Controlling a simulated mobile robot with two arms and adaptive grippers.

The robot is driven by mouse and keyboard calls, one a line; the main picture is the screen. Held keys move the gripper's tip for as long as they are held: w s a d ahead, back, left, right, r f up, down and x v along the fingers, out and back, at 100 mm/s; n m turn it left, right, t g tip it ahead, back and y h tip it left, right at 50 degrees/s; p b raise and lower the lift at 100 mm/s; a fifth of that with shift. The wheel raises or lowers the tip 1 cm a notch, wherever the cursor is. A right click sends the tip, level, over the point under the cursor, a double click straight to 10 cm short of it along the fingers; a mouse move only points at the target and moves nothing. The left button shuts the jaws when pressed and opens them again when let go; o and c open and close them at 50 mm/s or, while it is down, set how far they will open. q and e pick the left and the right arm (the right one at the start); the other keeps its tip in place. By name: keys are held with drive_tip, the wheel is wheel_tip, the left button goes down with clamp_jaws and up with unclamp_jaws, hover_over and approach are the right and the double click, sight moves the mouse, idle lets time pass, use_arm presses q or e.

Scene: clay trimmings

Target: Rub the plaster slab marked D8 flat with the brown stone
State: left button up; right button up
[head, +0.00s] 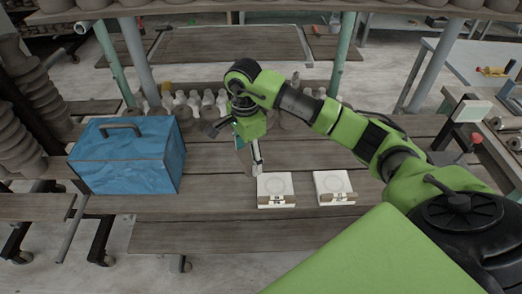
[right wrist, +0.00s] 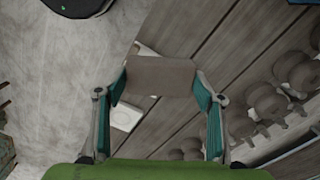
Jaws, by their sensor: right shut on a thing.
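Two white plaster slabs, a left one (head: 275,185) and a right one (head: 333,183), lie side by side on the wooden table. Each shows a faint round outline on top and a small mark at its front edge, too small to read. My right gripper (head: 256,160) is above the table, just behind and left of the left slab. In the right wrist view it is shut on the brown stone (right wrist: 160,76), a flat block between both fingertips. The stone partly covers the white slabs behind it. My left gripper is not in view.
A blue toolbox (head: 125,158) stands on the table (head: 215,206) at the left. Several pale bottle-like pieces (head: 195,100) stand behind my right arm. Stacked grey pots line the far left. The table in front of the slabs is clear.

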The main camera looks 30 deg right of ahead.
drive_tip(key=shift+d+f+m+b, duration=0.35)
drive_tip(key=shift+d+f+m, duration=0.55)
drive_tip(key=shift+f, duration=0.55)
drive_tip(key=shift+d+f+m+b, duration=0.4)
drive_tip(key=shift+d+f+m, duration=0.45)
drive_tip(key=shift+f, duration=0.6)
drive_tip(key=shift+d+f+m+b, duration=0.35)
drive_tip(key=shift+d+f+m, duration=0.4)
drive_tip(key=shift+f+m, duration=0.5)
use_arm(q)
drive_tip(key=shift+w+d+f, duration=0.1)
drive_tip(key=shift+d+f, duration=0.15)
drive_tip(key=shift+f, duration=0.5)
use_arm(e)
drive_tip(key=shift+f, duration=0.15)
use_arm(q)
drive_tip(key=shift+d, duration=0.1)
use_arm(e)
drive_tip(key=shift+n, duration=0.3)
